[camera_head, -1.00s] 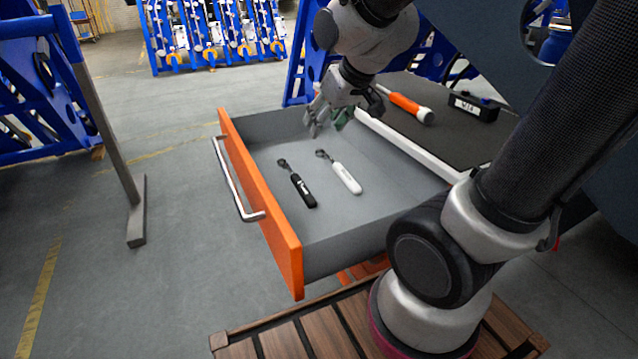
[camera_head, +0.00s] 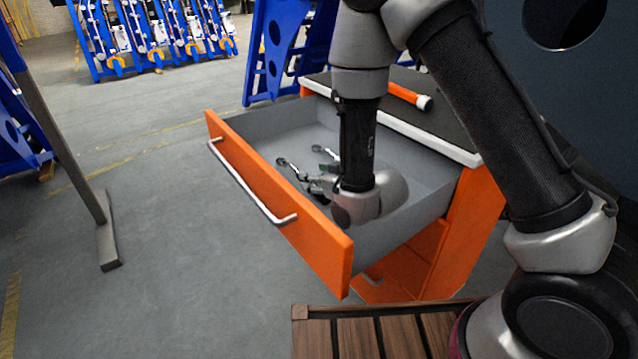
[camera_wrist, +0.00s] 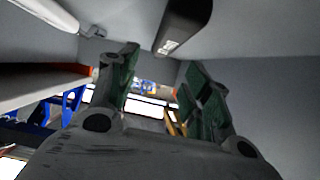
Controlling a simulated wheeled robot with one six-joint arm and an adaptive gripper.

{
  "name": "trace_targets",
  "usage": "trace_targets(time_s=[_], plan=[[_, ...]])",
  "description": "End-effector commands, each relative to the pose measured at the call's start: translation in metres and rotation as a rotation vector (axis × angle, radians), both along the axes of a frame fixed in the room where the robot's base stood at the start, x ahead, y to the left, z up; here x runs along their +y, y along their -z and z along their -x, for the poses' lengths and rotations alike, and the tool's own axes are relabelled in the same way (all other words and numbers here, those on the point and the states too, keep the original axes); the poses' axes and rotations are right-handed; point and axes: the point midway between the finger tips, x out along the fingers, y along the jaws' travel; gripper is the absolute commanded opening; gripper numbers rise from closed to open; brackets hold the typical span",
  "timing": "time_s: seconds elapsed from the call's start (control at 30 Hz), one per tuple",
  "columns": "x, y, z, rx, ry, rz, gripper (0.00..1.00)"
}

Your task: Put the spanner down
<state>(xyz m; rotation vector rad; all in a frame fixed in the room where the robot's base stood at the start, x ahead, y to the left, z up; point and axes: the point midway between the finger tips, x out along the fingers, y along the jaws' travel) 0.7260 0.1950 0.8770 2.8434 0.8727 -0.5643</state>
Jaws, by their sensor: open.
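Two spanners lie on the floor of the open drawer (camera_head: 425,185). The head of the white-handled spanner (camera_head: 318,150) is farther back, and my arm hides most of both handles. My gripper (camera_head: 322,177) is low inside the drawer, close to the spanners. In the wrist view, my gripper (camera_wrist: 160,67) is open, its green-padded fingers apart with nothing between them. The black handle (camera_wrist: 183,25) is above the fingers there, apart from them, and the white handle (camera_wrist: 40,14) is at the upper left.
The drawer's orange front (camera_head: 280,210) with its metal handle (camera_head: 240,177) and its grey walls surround my gripper. An orange-handled tool (camera_head: 408,96) lies on the cabinet's dark top. Blue racks stand behind.

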Motion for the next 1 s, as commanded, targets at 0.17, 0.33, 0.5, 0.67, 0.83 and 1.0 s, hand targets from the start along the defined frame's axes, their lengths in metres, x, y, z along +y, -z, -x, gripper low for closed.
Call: trace_targets(time_s=[0.17,0.33,0.5,0.67,0.83,1.0], plan=[[0.011,0.009,-0.018,0.000,0.001,0.000,0.49],[0.024,0.022,-0.039,0.000,0.002,0.000,0.49],[0.032,0.027,-0.050,0.000,0.002,0.001,0.49],[0.032,0.028,-0.051,0.001,0.001,0.001,0.49],[0.032,0.027,-0.051,0.001,0.001,0.001,0.27],[0.032,0.027,-0.051,0.001,0.001,0.000,0.00]])
